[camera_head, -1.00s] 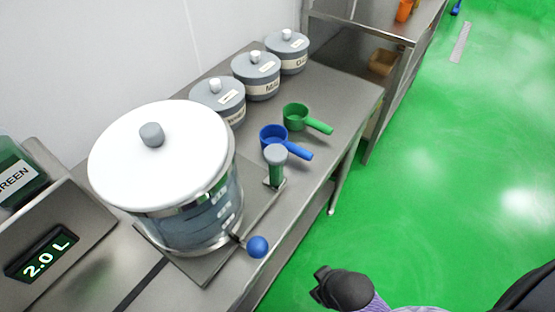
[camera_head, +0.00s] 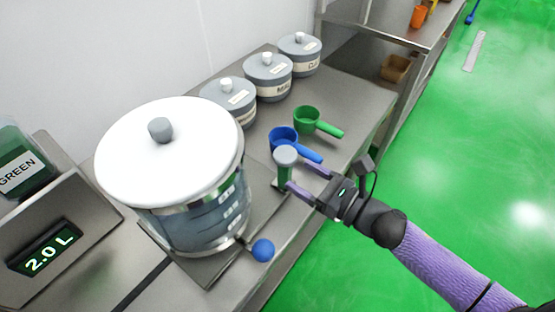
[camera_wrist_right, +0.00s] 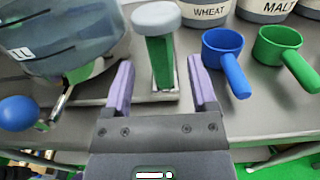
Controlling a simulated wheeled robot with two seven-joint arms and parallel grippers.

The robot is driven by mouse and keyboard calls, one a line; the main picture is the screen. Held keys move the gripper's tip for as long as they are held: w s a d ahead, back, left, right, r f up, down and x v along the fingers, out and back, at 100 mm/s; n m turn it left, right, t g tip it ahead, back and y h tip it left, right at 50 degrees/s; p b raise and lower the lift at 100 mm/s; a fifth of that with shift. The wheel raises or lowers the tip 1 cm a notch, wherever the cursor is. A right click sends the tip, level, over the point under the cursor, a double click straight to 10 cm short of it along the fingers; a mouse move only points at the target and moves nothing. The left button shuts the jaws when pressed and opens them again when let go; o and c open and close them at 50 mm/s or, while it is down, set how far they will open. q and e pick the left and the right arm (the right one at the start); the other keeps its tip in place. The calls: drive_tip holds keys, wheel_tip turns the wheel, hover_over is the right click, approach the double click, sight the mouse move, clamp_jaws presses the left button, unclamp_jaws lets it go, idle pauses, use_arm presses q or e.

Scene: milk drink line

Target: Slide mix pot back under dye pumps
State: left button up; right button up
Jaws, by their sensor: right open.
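The mix pot (camera_head: 190,222) is a large clear vessel with a white lid (camera_head: 170,150) and a blue-knobbed tap (camera_head: 262,250) at its front. It stands on a flat metal plate on the steel bench. A green post with a grey cap (camera_head: 285,157) rises at the plate's right end; it also shows in the right wrist view (camera_wrist_right: 159,62). My right gripper (camera_head: 297,177) is open, its fingertips at the post. In the wrist view the post appears between the two fingers, not gripped. No dye pumps are recognisable in view. My left gripper is out of view.
A blue scoop (camera_head: 284,137) and a green scoop (camera_head: 306,119) lie just behind the post. Several grey lidded jars (camera_head: 228,98) line the wall. A display reading 2.0 L (camera_head: 48,248) and a container labelled GREEN (camera_head: 20,168) are at left. The green floor at right is open.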

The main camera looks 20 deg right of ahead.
sight(277, 162)
drive_tip(key=x, duration=0.6)
drive_tip(key=shift+w+a, duration=0.2)
drive_tip(key=shift+w, duration=0.15)
clamp_jaws()
idle(1.0)
